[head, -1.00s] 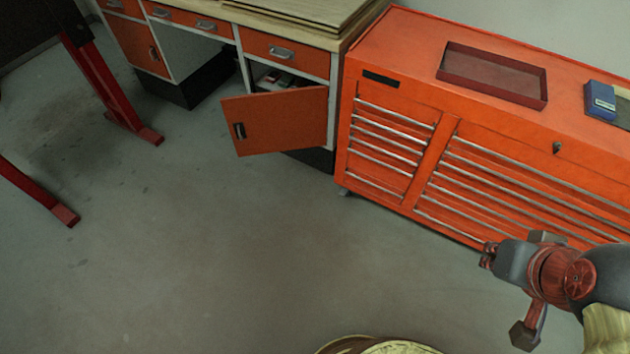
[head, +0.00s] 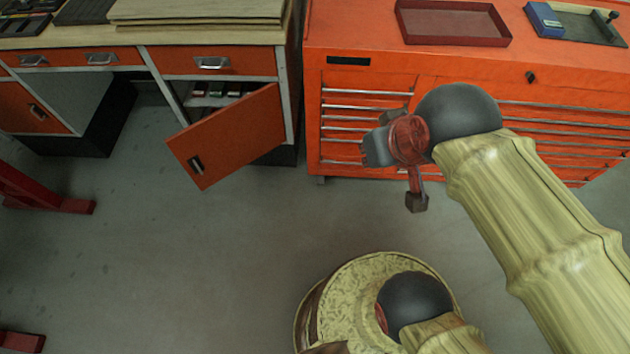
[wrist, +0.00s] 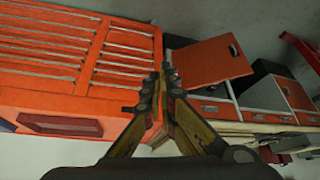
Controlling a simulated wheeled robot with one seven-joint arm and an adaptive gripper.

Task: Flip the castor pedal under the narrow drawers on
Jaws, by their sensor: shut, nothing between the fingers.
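The narrow drawers (head: 345,130) are the left stack in the orange tool cabinet (head: 450,65), partly behind my arm. They also show in the wrist view (wrist: 127,57), turned over. A small dark castor (head: 321,180) shows at the cabinet's lower left corner; I cannot make out its pedal or its setting. My gripper (wrist: 161,86) is shut and empty in the wrist view, and the drawer fronts lie beyond its tips. I see no contact with the castor.
Left of the cabinet, a workbench (head: 210,38) has an open orange door (head: 232,135) swung out over the floor. A red tray (head: 452,22) and a blue box (head: 543,19) sit on the cabinet. Red legs (head: 45,195) stand at left.

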